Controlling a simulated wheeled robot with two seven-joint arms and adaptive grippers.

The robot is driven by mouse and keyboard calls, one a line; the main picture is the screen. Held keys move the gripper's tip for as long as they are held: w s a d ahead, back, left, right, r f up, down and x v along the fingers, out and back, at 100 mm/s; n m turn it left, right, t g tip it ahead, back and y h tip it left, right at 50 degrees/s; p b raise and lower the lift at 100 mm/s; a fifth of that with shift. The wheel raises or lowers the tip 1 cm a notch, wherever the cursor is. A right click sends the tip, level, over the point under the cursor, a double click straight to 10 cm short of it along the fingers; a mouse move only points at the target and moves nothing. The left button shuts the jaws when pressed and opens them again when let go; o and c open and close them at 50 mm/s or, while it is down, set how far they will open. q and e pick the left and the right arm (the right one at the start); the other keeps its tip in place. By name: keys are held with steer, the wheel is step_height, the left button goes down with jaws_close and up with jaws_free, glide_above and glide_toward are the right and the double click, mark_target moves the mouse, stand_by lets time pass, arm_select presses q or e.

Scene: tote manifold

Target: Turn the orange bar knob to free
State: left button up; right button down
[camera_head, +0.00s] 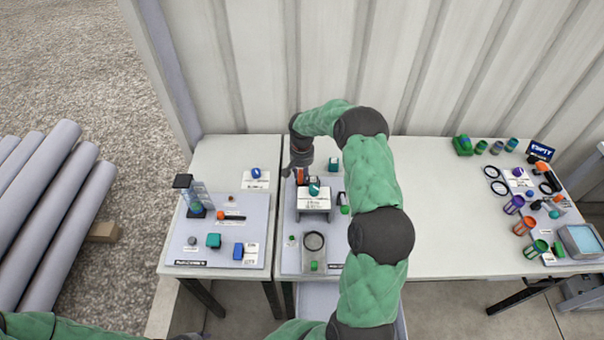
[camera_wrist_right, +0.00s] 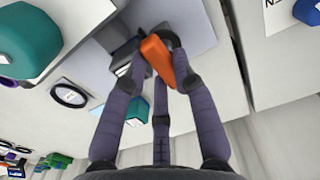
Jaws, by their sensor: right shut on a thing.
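The orange bar knob (camera_wrist_right: 157,62) is a slim orange bar, seen at an angle in the right wrist view. In the head view its orange (camera_head: 302,176) shows at the back of the middle grey board, just behind a white labelled box. My right gripper (camera_wrist_right: 156,50) is shut on the knob, with purple-grey fingers on both sides of it. In the head view my right gripper (camera_head: 300,170) reaches down there from behind. The knob's base and any position marks are hidden or too small to read. My left gripper is out of view; only part of its green arm shows at the bottom left.
The white labelled box (camera_head: 313,203) bears a teal knob (camera_head: 314,190). A second board (camera_head: 187,246) with blocks and knobs lies on the table to the left. Cups and rings stand at the far right. The white table (camera_head: 470,205) is clear between.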

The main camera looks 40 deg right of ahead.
steer(key=c, duration=1)
jaws_free()
step_height(320, 180, up, 12)
